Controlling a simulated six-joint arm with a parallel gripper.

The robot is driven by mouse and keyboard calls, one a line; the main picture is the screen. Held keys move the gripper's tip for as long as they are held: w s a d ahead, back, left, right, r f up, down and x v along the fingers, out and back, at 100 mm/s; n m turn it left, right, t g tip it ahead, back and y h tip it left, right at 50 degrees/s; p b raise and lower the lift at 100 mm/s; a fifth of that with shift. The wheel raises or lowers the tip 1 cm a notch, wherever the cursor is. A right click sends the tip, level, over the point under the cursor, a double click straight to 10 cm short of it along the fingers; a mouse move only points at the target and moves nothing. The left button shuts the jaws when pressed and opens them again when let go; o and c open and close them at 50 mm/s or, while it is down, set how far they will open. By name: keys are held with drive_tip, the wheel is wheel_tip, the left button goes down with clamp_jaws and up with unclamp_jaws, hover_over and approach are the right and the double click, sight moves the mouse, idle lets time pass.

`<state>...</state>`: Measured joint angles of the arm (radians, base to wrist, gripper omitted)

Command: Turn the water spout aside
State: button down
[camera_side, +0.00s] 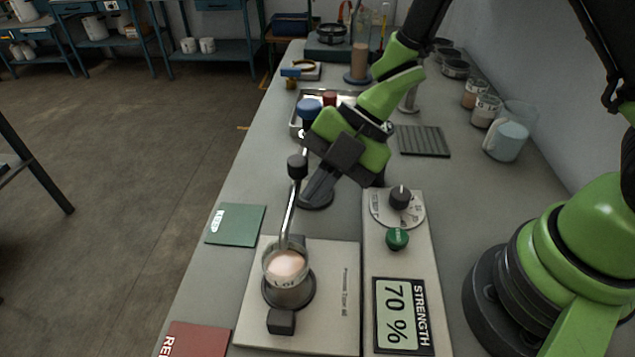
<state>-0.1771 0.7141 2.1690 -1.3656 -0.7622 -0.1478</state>
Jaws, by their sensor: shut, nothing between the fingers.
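The water spout (291,212) is a thin bent metal tube with a black knob (297,166) near its upper end. Its lower end reaches over a glass cup (286,266) of pinkish contents, which sits in a dark round holder on a pale plate (335,290). My gripper (311,198) is shut and empty, pointing down and left just right of the spout and its knob. Whether it touches the spout, I cannot tell. A dark round base beneath my fingers is partly hidden by them.
A control panel (374,262) with a dial (400,198), green button (397,239) and "STRENGTH 70 %" display stands right of the plate. Green (235,224) and red (196,341) cards lie left. A tray (295,124) stands behind; a jug (508,133) and jars line the wall.

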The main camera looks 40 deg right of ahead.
idle(0.4)
drive_tip(key=shift+w+a+m+t+h, duration=0.3)
drive_tip(key=shift+w+a+m+t, duration=0.55)
drive_tip(key=shift+a+m, duration=0.35)
drive_tip(key=w+a+m+t+h, duration=0.1)
drive_tip(key=w+m+t+h, duration=0.4)
drive_tip(key=w+m, duration=0.6)
drive_tip(key=shift+w, duration=1.95)
drive_tip(key=shift+w+d+r, duration=0.1)
drive_tip(key=shift+d, duration=0.1)
